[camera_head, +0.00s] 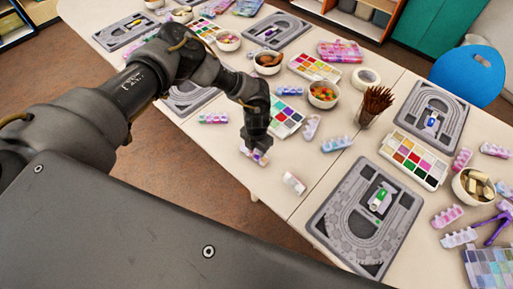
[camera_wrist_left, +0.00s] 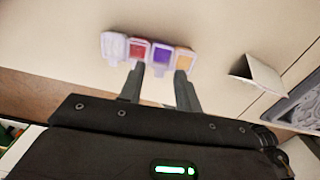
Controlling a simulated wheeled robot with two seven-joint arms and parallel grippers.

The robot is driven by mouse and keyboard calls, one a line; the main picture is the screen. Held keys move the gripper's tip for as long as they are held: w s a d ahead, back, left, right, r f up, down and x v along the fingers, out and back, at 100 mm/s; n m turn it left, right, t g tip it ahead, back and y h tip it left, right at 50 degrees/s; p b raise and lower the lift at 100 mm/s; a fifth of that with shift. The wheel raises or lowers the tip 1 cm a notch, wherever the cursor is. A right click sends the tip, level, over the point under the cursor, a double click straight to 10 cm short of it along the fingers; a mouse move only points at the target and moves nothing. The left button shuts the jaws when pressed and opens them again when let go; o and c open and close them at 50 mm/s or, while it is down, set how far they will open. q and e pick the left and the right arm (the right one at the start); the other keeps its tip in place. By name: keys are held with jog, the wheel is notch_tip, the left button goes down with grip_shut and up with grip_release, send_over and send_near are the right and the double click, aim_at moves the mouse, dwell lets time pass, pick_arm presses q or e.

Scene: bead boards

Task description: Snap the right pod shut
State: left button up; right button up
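A pod with several small compartments (camera_wrist_left: 148,50) lies on the table in the left wrist view. Its visible colours are white, red, purple and orange, and its white end is at the left. I cannot tell which lids are open. It also shows in the head view (camera_head: 262,159), partly hidden under my left gripper (camera_head: 256,149). In the left wrist view my left gripper (camera_wrist_left: 160,70) has its two fingers apart, with the tips at the pod's near edge, around the purple part. I cannot tell whether they touch it. My right gripper is not in view.
A small white folded piece (camera_head: 294,183) stands right of the pod, near the table edge. A grey track board (camera_head: 330,222) lies further right. Other pods (camera_head: 213,118), (camera_head: 336,144), a paint palette (camera_head: 286,122) and a cup of brown sticks (camera_head: 366,119) lie behind.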

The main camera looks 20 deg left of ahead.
aim_at(255, 158)
pick_arm(q)
jog(key=c, duration=0.7)
jog(key=shift+o, duration=0.2)
jog(key=shift+s+a+f+t, duration=0.15)
jog(key=shift+s+f+t, duration=0.1)
jog(key=shift+s+t, duration=0.35)
jog(key=shift+s+f+t+h, duration=0.1)
jog(key=shift+f+t+h, duration=0.15)
jog(key=shift+t+h, duration=0.2)
jog(key=t+b, duration=0.1)
jog(key=f+b, duration=0.1)
jog(key=t+b, duration=0.1)
jog(key=shift+s+a+f+t+h, duration=0.25)
jog(key=shift+s+t+h, duration=0.1)
jog(key=shift+s, duration=0.05)
jog(key=shift+r+t+b, duration=0.25)
jog(key=shift+t+b, duration=0.05)
jog(key=shift+b, duration=0.4)
jog(key=shift+r, duration=0.1)
